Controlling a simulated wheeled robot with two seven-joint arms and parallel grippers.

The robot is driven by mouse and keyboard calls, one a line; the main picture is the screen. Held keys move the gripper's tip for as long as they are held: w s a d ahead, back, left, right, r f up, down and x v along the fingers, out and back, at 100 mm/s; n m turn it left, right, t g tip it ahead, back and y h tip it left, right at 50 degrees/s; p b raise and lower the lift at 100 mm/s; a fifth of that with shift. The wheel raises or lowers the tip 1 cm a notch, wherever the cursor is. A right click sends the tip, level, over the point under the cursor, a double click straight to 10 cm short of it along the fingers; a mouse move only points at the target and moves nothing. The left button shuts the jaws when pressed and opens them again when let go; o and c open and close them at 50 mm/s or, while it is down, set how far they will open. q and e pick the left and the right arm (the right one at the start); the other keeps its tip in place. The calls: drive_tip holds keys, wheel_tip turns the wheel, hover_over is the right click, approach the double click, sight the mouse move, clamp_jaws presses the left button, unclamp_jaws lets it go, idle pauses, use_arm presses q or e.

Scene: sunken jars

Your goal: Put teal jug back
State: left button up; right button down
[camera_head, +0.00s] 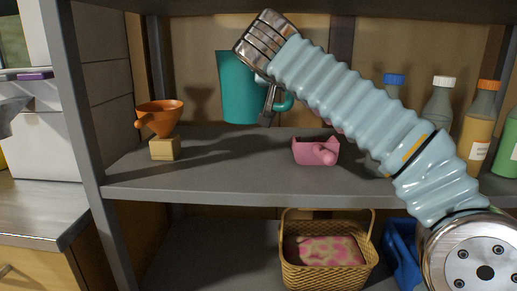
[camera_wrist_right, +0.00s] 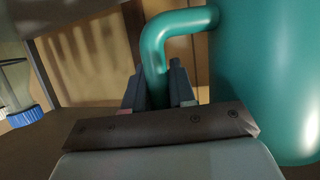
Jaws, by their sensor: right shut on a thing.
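The teal jug (camera_head: 238,92) is upright in the head view, at the back of the grey shelf. Its base looks close to the shelf surface; I cannot tell whether it touches. My right gripper (camera_head: 270,100) is shut on the jug's handle, and my right arm hides part of the jug's upper right side. In the right wrist view the jug's body (camera_wrist_right: 265,70) fills the right side, and the handle (camera_wrist_right: 157,50) comes down between the fingers of my right gripper (camera_wrist_right: 160,88). My left gripper is not in view.
An orange cup-like vessel (camera_head: 160,116) sits on a tan block (camera_head: 165,148) at the left of the shelf (camera_head: 220,175). A pink scoop-like vessel (camera_head: 315,151) is near the front edge. Several bottles (camera_head: 436,105) stand at the right. A wicker basket (camera_head: 328,275) is below.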

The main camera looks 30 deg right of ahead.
wheel_tip(320, 180, down, 9)
drive_tip(key=shift+f+b, duration=0.2)
drive_tip(key=shift+b, duration=0.7)
drive_tip(key=shift+f+b, duration=0.2)
drive_tip(key=shift+b, duration=0.1)
drive_tip(key=c, duration=0.9)
unclamp_jaws()
drive_tip(key=shift+c, duration=0.2)
drive_tip(key=shift+r+p, duration=0.3)
drive_tip(key=shift+p, duration=0.05)
drive_tip(key=shift+s+a, duration=0.25)
drive_tip(key=v, duration=1.1)
drive_tip(key=shift+b, duration=0.35)
drive_tip(key=shift+s+r, duration=0.1)
